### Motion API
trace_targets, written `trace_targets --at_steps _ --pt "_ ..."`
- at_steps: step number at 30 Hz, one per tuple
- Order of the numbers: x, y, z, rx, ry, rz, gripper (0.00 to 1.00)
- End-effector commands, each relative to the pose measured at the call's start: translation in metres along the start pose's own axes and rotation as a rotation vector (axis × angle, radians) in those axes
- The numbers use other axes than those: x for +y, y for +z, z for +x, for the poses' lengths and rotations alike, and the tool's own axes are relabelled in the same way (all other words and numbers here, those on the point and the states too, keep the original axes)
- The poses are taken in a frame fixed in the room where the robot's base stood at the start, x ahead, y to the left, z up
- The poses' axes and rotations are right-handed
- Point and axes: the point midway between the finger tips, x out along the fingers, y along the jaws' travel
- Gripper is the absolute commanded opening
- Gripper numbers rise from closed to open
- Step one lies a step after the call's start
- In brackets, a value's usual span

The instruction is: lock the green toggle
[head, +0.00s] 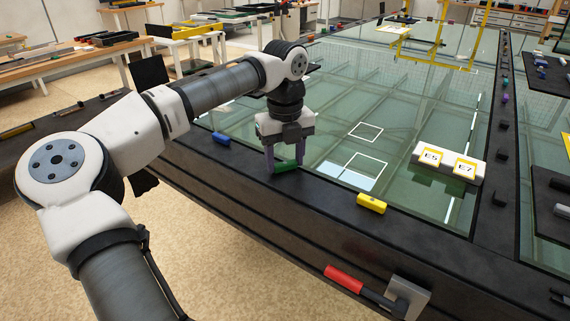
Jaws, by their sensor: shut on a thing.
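The green toggle (286,167) sits on the dark frame edge along the near side of the glass table. My gripper (285,160) points down at it from above, with its fingers shut on the toggle. The fingers hide part of the toggle, and its exact angle is hard to tell at this size.
A blue toggle (221,138) lies to the left on the same frame edge, and a yellow toggle (371,203) to the right. A red handle (344,279) sticks out from the frame's front side. A white block labelled E5 and E7 (447,164) stands on the glass (415,120).

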Motion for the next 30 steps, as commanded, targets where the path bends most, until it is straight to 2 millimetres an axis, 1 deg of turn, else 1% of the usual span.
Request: trace_targets --at_steps 6,15,21,30 --pt "-0.0001 0.0004 0.0017 -0.003 0.000 -0.203 0.28" --pt "-0.0003 0.0004 0.0007 -0.003 -0.002 -0.430 0.28" --pt "0.0000 0.0005 0.0004 -0.002 -0.001 -0.527 0.28" --pt "-0.0001 0.0003 -0.0007 -0.001 -0.001 -0.587 0.28"
